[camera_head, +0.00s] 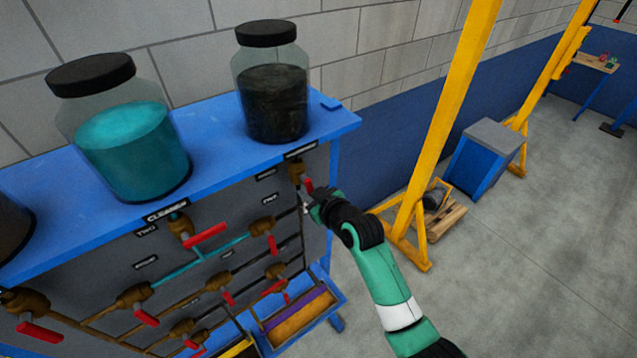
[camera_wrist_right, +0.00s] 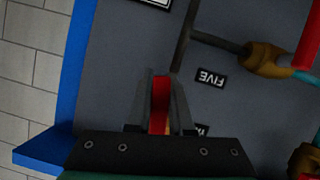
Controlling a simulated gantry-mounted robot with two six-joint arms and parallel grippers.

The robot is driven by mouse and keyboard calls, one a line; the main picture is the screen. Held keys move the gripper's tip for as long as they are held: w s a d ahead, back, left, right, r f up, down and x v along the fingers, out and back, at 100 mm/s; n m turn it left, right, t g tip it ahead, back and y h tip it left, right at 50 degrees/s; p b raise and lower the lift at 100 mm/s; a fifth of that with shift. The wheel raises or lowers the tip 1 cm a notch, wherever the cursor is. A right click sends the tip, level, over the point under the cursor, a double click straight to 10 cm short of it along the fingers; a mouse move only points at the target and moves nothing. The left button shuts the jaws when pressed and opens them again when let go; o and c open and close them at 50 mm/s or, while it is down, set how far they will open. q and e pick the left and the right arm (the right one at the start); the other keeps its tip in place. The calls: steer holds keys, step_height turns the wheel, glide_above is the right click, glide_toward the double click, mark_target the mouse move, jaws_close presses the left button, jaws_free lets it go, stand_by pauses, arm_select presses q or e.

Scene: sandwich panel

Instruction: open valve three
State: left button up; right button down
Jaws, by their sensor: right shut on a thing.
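The grey valve panel (camera_head: 222,194) carries several brass valves with red handles. The top right brass valve (camera_head: 296,170) sits below the dark-filled jar, and its red handle (camera_head: 309,185) is at my right gripper (camera_head: 310,203). In the right wrist view, my right gripper (camera_wrist_right: 160,107) is shut on that red handle (camera_wrist_right: 160,100), which stands between the two fingers. The small label beside this valve (camera_head: 266,174) is too small to read. A FIVE label (camera_wrist_right: 210,77) is upside down in the right wrist view, near another brass valve (camera_wrist_right: 262,57). My left gripper is not in view.
A teal-filled jar (camera_head: 130,150) and a dark-filled jar (camera_head: 273,103) stand on the blue shelf (camera_head: 215,150). Another red handle (camera_head: 205,235) sits lower left. A tray (camera_head: 300,317) is under the panel. A yellow gantry post (camera_head: 440,130) and open floor lie to the right.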

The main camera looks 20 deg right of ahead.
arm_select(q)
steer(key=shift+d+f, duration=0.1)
arm_select(e)
steer(key=shift+s+a+m+y, duration=0.1)
steer(key=shift+a+m+y, duration=0.55)
steer(key=shift+m, duration=0.25)
steer(key=c, duration=0.8)
jaws_free()
